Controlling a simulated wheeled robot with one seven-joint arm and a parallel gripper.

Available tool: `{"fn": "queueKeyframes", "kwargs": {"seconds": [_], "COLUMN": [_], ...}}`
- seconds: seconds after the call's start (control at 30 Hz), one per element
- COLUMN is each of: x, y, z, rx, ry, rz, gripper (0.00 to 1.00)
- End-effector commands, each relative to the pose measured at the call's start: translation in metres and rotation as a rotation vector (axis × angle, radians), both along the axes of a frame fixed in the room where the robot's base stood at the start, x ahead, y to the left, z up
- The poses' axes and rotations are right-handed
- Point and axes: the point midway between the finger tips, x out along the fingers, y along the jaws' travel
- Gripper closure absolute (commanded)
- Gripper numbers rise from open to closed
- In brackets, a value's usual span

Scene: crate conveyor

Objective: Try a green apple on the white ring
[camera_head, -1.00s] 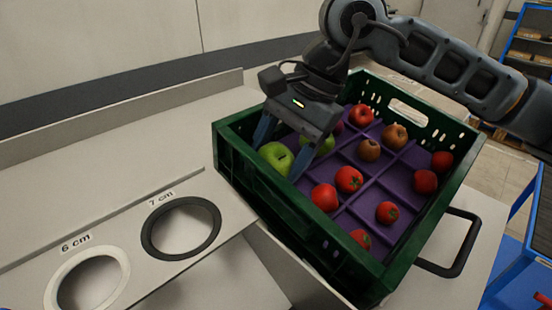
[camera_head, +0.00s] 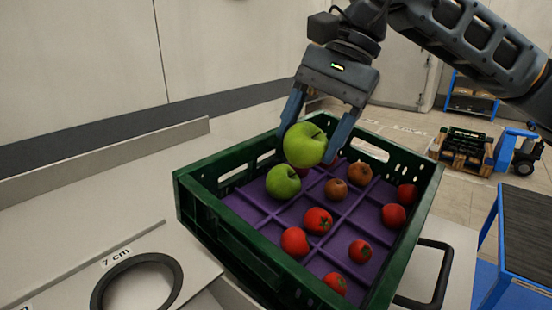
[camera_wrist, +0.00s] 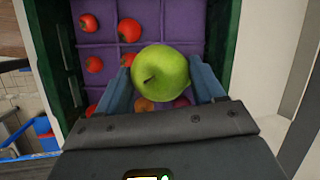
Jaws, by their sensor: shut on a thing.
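My gripper (camera_head: 319,127) is shut on a green apple (camera_head: 305,145) and holds it above the green crate (camera_head: 222,232). In the wrist view the held apple (camera_wrist: 162,70) sits between the two fingers. A second green apple (camera_head: 283,182) lies in the crate, below and to the left of the held one. The white ring is out of view now; only a bit of a label shows at the lower left corner.
A black ring (camera_head: 140,259) marked 7 cm lies on the counter at lower left. A blue cart (camera_head: 520,240) stands at right.

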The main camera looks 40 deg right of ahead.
Motion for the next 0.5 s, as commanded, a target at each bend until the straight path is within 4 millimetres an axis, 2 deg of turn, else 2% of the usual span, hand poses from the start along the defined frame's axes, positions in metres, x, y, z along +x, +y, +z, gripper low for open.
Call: {"fn": "queueKeyframes", "kwargs": {"seconds": [0.13, 0.27, 0.37, 0.5], "x": [-0.005, -0.003, 0.004, 0.016], "y": [-0.011, -0.002, 0.021, 0.067], "z": [0.009, 0.015, 0.02, 0.027], "rx": [0.001, 0.001, 0.002, 0.001], "ry": [0.0, -0.001, -0.003, -0.004], "rz": [0.002, 0.043, 0.114, 0.25], "gripper": [0.65, 0.65, 0.65, 0.65]}}
